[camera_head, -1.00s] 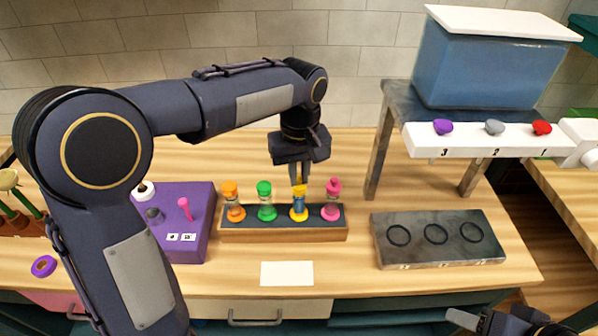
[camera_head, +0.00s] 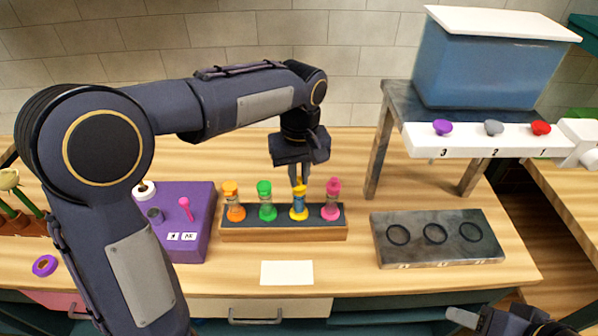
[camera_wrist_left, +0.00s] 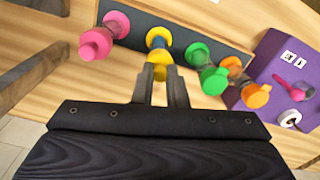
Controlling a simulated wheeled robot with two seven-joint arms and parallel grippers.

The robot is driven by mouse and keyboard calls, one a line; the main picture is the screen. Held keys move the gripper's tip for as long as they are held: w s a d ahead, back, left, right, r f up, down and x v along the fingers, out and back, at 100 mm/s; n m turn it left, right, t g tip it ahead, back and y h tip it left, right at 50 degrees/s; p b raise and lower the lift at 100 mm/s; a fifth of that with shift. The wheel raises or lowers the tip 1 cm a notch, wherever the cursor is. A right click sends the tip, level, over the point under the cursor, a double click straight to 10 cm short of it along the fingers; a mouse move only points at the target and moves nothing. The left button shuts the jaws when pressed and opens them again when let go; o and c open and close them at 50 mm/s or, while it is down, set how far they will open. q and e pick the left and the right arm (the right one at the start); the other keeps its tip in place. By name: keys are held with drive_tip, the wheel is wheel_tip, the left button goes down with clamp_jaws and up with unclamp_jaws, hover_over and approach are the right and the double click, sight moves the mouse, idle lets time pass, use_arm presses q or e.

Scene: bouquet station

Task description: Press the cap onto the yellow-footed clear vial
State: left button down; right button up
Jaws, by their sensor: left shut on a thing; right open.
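The yellow-footed vial (camera_head: 299,214) stands upright in the wooden rack (camera_head: 232,236), third from the left, and its body looks bluish. A yellow cap (camera_head: 299,189) is at its top, and it also shows in the left wrist view (camera_wrist_left: 158,72). My left gripper (camera_head: 299,181) points down over this vial, its fingers shut on the yellow cap. I cannot tell whether the cap is fully seated. In the left wrist view the fingers (camera_wrist_left: 161,84) meet the cap from near the camera. My right gripper (camera_head: 462,322) is open and empty at the bottom right, partly out of frame.
Orange (camera_head: 234,212), green (camera_head: 266,212) and pink (camera_head: 331,212) capped vials stand in the same rack. A purple block (camera_head: 200,222) is left of it; a dark plate (camera_head: 440,252) with three rings lies right. A blue tank (camera_head: 488,65) stands behind. A white card (camera_head: 287,273) lies in front.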

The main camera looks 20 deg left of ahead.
idle(0.7)
use_arm(q)
drive_tip(key=c, duration=0.9)
unclamp_jaws()
drive_tip(key=shift+r+p, duration=0.15)
drive_tip(key=shift+p, duration=0.15)
drive_tip(key=shift+r+p, duration=3.05)
drive_tip(key=shift+r, duration=0.35)
clamp_jaws()
